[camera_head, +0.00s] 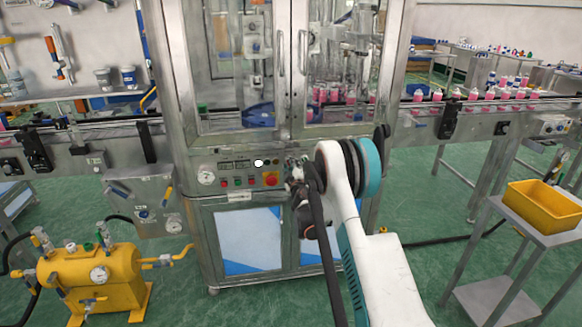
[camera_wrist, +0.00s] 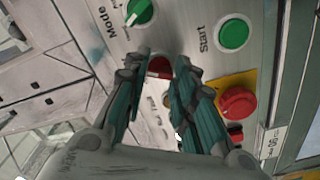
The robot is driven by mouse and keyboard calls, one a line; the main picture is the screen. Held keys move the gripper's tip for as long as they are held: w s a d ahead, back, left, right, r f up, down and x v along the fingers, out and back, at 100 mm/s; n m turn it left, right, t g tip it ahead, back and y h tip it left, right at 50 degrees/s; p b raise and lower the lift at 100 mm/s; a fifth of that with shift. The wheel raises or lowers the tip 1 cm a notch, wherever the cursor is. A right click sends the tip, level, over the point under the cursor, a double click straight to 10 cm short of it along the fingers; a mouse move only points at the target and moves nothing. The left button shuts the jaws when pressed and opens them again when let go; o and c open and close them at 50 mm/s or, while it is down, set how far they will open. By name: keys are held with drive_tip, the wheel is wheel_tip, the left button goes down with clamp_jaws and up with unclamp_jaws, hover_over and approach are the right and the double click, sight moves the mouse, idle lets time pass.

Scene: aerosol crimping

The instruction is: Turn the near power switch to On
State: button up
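A red rotary switch (camera_wrist: 160,67), which may be the power switch, shows between my fingertips in the wrist view. Its label is hidden or unreadable, so I cannot tell its setting. My gripper (camera_wrist: 156,72) has its two teal fingers spread, one on each side of this switch, with small gaps showing. I cannot tell how deep the fingertips reach around it. In the head view my gripper (camera_head: 296,172) is at the right part of the machine's control panel (camera_head: 240,166), and my arm and gripper hide the switch there.
In the wrist view, a green Mode knob (camera_wrist: 140,12), a green Start button (camera_wrist: 234,34) and a red mushroom button (camera_wrist: 238,103) on yellow sit close by. Cabinet doors (camera_head: 248,238) lie below the panel. A yellow tank (camera_head: 97,275) stands left, a yellow bin (camera_head: 543,205) right.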

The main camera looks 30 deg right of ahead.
drive_tip(key=shift+o, duration=1.4)
drive_tip(key=v, duration=1.2)
